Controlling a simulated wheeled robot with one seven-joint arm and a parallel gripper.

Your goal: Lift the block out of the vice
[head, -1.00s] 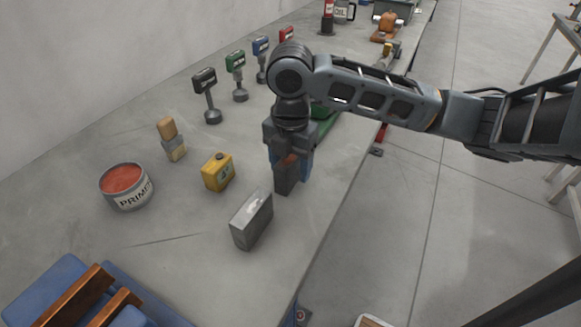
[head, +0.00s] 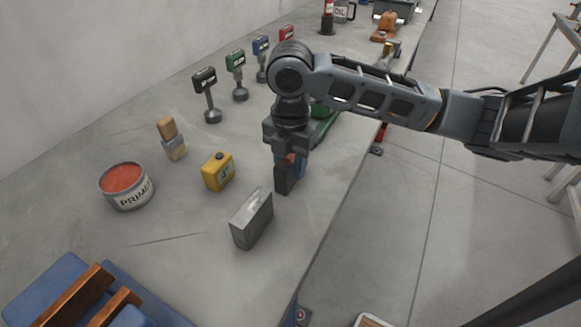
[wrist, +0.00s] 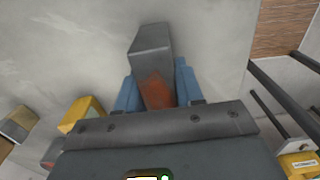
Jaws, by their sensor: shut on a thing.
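My gripper (head: 288,160) points down over the bench near its right edge. It is shut on a dark grey block (head: 281,178) with a rusty orange patch. In the wrist view the block (wrist: 152,65) sits between the two blue fingers, and its far end sticks out past them. I cannot tell how far its lower end is from the bench. What looks like the vice (head: 68,290), blue with two wooden jaw bars, is at the lower left of the head view, partly cut off. The gap between its bars looks empty, and the held block is well apart from it.
A lighter grey metal block (head: 251,219) stands close to my gripper. A yellow canister (head: 218,172), a primer tin (head: 126,186) and a small wood-topped block (head: 171,139) stand to the left. Several upright tools, one black-headed (head: 207,95), stand behind. The bench edge drops off at right.

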